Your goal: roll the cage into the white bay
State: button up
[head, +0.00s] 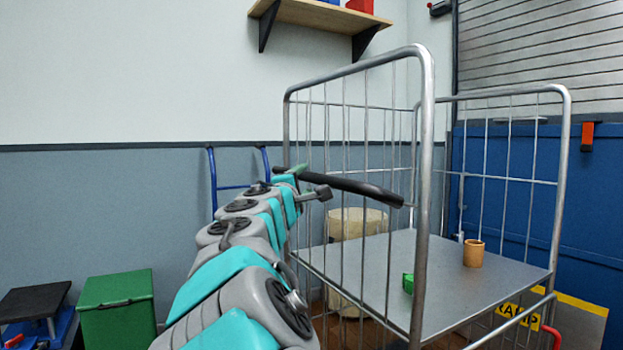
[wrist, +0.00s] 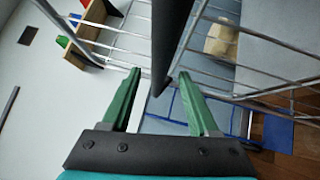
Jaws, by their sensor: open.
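The cage (head: 425,200) is a grey metal wire roll cage on the right of the head view, with a flat grey shelf (head: 480,285). A black handle bar (head: 360,187) sticks out from its near side towards the left. My gripper (head: 300,175) is at the left end of this bar in the head view. In the wrist view its green fingers (wrist: 159,76) are open, one on each side of the dark bar (wrist: 176,35), with gaps visible. A white bay is not visible in either view. The cage's wheels are out of view.
A brown cup (head: 473,253) and a small green item (head: 408,284) are on the cage shelf. A beige drum (head: 357,222) and a blue hand truck (head: 212,180) stand behind. A green bin (head: 117,310) is at left.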

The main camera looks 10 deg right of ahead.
aim_at(307, 179)
jog(key=shift+x, duration=2.25)
jog(key=shift+c, duration=0.2)
grip_shut()
